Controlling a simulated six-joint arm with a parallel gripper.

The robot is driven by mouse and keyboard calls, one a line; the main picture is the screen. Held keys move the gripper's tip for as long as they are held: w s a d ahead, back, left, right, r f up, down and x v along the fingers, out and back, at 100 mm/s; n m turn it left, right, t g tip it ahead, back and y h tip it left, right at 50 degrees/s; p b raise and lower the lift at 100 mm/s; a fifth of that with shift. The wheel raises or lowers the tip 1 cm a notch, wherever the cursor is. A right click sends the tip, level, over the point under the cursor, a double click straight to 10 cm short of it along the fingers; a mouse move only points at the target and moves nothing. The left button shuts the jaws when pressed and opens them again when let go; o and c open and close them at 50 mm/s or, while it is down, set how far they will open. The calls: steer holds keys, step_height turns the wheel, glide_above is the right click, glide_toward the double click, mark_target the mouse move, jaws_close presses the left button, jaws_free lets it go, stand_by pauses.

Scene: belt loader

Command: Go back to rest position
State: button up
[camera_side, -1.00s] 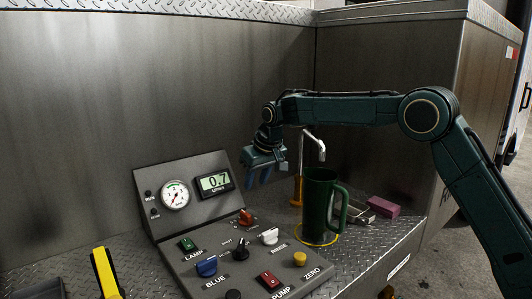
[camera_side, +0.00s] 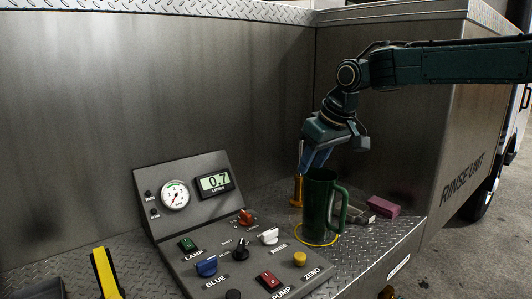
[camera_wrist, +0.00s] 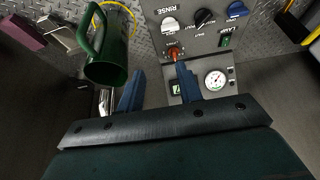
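My gripper (camera_side: 317,157) hangs above and just behind the green mug in the side view, fingers pointing down. In the wrist view my gripper (camera_wrist: 161,84) shows two blue fingers spread apart with nothing between them. The green mug (camera_side: 319,207) stands upright inside a yellow ring on the metal deck, its handle to the right. The mug (camera_wrist: 108,62) also shows in the wrist view, left of the fingers and apart from them.
A control panel (camera_side: 222,246) with knobs, switches, a gauge and a display reading 0.7 stands left of the mug. A pink block (camera_side: 383,206) lies to the right. A spout with an orange base (camera_side: 297,190) is behind the mug. Steel walls stand at the back.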

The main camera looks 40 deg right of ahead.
steer(key=s+d+f, duration=0.1)
steer(key=s+f, duration=0.1)
steer(key=s, duration=1.2)
steer(key=s+d+f, duration=0.1)
steer(key=s+f, duration=0.2)
steer(key=s, duration=1.1)
steer(key=shift+f+t, duration=0.3)
steer(key=shift+f, duration=0.05)
steer(key=shift+c, duration=0.2)
